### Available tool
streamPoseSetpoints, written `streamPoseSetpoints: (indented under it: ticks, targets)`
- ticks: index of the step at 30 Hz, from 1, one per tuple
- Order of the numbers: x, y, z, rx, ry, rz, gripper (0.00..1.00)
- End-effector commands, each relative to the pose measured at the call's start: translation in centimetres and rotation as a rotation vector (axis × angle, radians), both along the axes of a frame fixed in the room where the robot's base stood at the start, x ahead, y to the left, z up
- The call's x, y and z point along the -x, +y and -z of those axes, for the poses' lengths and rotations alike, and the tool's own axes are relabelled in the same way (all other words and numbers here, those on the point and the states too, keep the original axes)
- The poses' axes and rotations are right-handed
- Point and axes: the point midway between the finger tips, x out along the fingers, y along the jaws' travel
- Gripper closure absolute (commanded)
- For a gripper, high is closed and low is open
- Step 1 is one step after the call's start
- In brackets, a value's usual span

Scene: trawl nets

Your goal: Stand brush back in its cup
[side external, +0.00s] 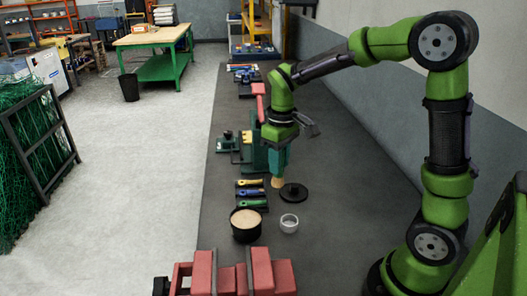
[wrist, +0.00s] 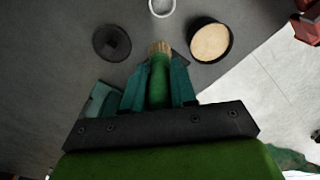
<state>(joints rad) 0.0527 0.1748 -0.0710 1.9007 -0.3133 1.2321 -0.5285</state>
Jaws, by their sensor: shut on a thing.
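My gripper (side external: 279,160) points down above the grey bench and is shut on the brush, with a teal finger on each side in the wrist view (wrist: 159,82). The brush has a green handle and tan bristles (wrist: 160,47). The bristles point down and also show below the fingers in the side view (side external: 277,183). A small white cup (side external: 289,222) stands on the bench, nearer the side camera than the brush. It is cut off at the top of the wrist view (wrist: 162,7). The cup is apart from the brush and looks empty.
A black lid with a knob (side external: 293,194) lies by the bristles. A black pot with tan contents (side external: 246,229) stands left of the cup. Several coloured-handled tools (side external: 251,194) lie left of the gripper. Red blocks (side external: 258,272) are at the near end. Bench right of the cup is clear.

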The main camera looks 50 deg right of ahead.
Motion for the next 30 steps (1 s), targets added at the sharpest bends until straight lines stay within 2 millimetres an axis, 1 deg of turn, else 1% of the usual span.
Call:
streamPoseSetpoints:
  ticks: [1,3,6,8,9,13,19,24,27,30]
  targets:
    - [1.4,0.6,0.4,-0.001,0.003,-0.001,1.0]
    - [2.9,1.1,1.0,-0.001,0.007,0.007,1.0]
    - [4.5,1.4,1.9,0.0,0.016,0.022,1.0]
    - [5.0,1.4,2.7,0.003,0.023,0.032,1.0]
    - [5.2,1.4,3.3,0.003,0.028,0.038,1.0]
    - [5.1,1.3,5.5,0.005,0.023,0.053,1.0]
    - [5.1,1.3,7.6,0.005,0.023,0.052,1.0]
    - [5.1,1.3,10.1,0.005,0.022,0.052,1.0]
    - [5.0,1.3,10.8,0.005,0.02,0.053,1.0]
    - [5.0,1.3,10.8,0.005,0.018,0.053,1.0]
